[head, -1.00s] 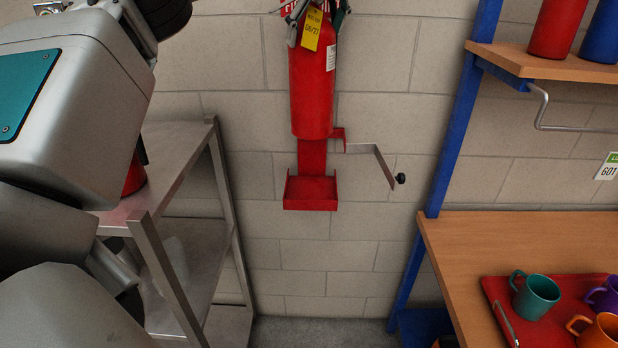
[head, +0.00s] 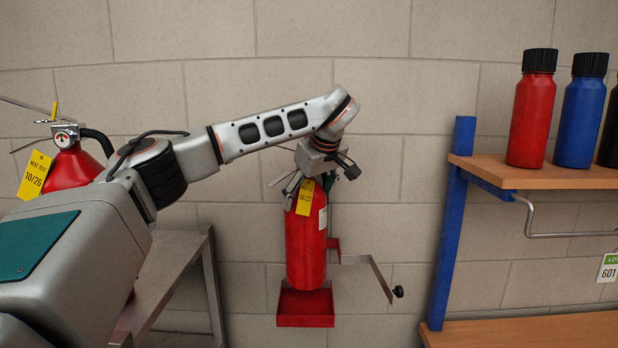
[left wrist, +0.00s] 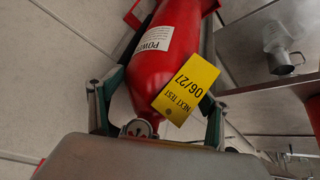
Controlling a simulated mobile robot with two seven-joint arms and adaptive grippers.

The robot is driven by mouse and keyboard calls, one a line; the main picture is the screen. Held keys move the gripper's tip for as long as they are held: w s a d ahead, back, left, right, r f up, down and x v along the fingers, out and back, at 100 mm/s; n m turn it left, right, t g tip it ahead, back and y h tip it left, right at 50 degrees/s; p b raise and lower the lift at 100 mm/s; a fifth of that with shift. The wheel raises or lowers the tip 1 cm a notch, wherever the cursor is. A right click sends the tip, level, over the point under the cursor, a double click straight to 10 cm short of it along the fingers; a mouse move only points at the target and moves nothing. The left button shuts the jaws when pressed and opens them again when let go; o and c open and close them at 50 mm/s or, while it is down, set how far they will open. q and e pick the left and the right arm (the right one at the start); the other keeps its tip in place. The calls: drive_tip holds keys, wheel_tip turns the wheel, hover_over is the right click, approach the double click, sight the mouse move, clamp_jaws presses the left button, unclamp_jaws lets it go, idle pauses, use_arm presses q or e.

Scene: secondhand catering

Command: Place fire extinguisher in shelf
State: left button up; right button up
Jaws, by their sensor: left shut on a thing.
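A red fire extinguisher (head: 306,245) with a yellow 06/27 tag hangs upright from my left gripper (head: 311,182) in front of the wall. The gripper is shut around its neck from above. In the left wrist view, the extinguisher (left wrist: 165,45) lies between the green-and-grey fingers. Its base is in or just above the tray of the red wall bracket (head: 305,318); contact is hard to tell. The bracket's metal strap (head: 371,270) with a black knob stands open to the right. My right gripper is not in view.
A second red extinguisher (head: 70,170) with a 10/26 tag is at the left, partly behind my arm, by a steel shelf unit (head: 160,275). A blue-framed wooden shelf (head: 560,175) holds a red bottle (head: 532,115) and a blue bottle (head: 580,120) at the right.

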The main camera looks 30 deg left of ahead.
sight(309, 226)
use_arm(q)
drive_tip(key=shift+w+f, duration=0.15)
drive_tip(key=shift+f, duration=3.75)
drive_tip(key=o, duration=2.1)
drive_tip(key=shift+s+f, duration=0.2)
drive_tip(key=shift+f, duration=0.15)
drive_tip(key=shift+c, duration=0.2)
drive_tip(key=shift+s+r, duration=0.1)
drive_tip(key=v, duration=1.2)
drive_tip(key=shift+b, duration=0.3)
